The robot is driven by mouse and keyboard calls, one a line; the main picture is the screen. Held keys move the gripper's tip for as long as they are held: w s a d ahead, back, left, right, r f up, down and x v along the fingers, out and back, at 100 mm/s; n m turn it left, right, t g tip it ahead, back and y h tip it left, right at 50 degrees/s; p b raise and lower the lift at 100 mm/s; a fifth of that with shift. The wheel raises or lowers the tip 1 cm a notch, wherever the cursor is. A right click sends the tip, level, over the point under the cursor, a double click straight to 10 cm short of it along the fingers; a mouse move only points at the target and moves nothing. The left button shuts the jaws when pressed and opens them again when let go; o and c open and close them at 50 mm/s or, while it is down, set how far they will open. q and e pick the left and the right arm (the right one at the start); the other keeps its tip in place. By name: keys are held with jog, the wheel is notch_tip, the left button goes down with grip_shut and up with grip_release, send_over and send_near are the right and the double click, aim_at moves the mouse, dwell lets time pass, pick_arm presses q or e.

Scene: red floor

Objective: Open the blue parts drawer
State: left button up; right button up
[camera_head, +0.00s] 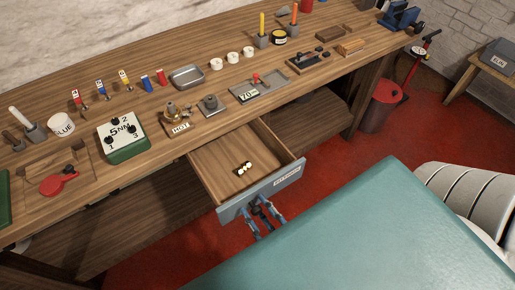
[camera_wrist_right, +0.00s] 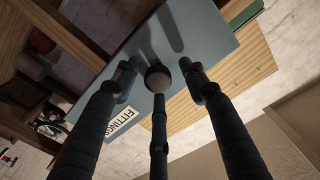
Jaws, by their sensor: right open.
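The blue parts drawer stands pulled out from under the workbench, its wooden inside showing. Its grey-blue front (camera_head: 238,207) carries a white label, which reads as FITTINGS in the right wrist view (camera_wrist_right: 200,35). Small white and dark parts (camera_head: 243,168) lie on the drawer floor. My right gripper (camera_head: 262,208) is at the outer face of the front, its dark blue fingers open. In the right wrist view, the fingers are spread around the round dark knob (camera_wrist_right: 158,78); whether any finger touches it I cannot tell. My left gripper is not in view.
A red canister (camera_head: 382,105) stands at the right. Red floor (camera_head: 330,150) is clear right of the drawer.

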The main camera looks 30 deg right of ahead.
jog(key=s, duration=1.1)
jog(key=shift+s+d, duration=0.2)
jog(key=shift+s, duration=0.2)
